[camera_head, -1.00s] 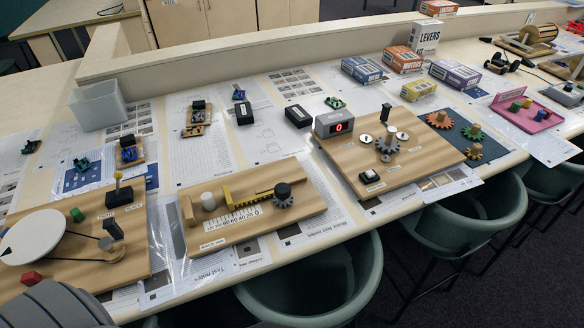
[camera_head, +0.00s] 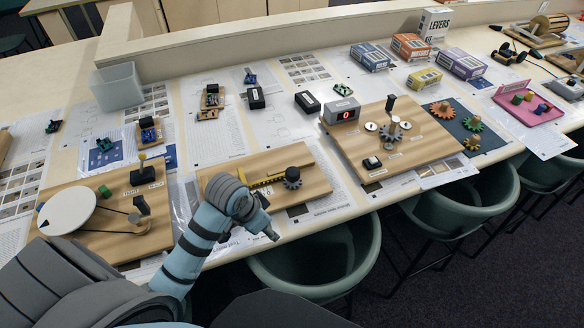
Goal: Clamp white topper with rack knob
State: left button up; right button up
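The rack board (camera_head: 312,188) is a wooden board at the middle of the table. On it are a yellow toothed rack (camera_head: 262,181) and a black knob (camera_head: 292,173) on a dark gear at the rack's right end. The white topper is not visible now; my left arm covers the left part of the board where it stood. My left gripper (camera_head: 270,233) hangs in front of the board's near edge, left of the knob and apart from it. Its fingers are small and dark, and their opening is unclear. My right gripper is not in view.
Left is a board with a white disc (camera_head: 68,210) and a yellow-topped lever. Right is a board with a red-digit counter box (camera_head: 341,110) and gears. Boxes (camera_head: 410,46) and a clear bin (camera_head: 118,88) stand behind. Green chairs (camera_head: 318,262) stand along the front edge.

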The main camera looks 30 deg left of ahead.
pick_arm(q)
jog(key=w+a+r+m, duration=0.1)
jog(key=w+a+r, duration=0.1)
jog(key=w+r, duration=0.5)
jog(key=m+h, duration=0.2)
send_near(292, 172)
jog(key=b+x, duration=0.1)
jog(key=x, duration=0.8)
jog(key=shift+w+f, duration=0.1)
jog(key=shift+f, duration=0.1)
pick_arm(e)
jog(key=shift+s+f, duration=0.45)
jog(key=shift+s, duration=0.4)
pick_arm(q)
jog(key=shift+r, duration=0.1)
jog(key=shift+c, duration=1)
jog(key=c, duration=1)
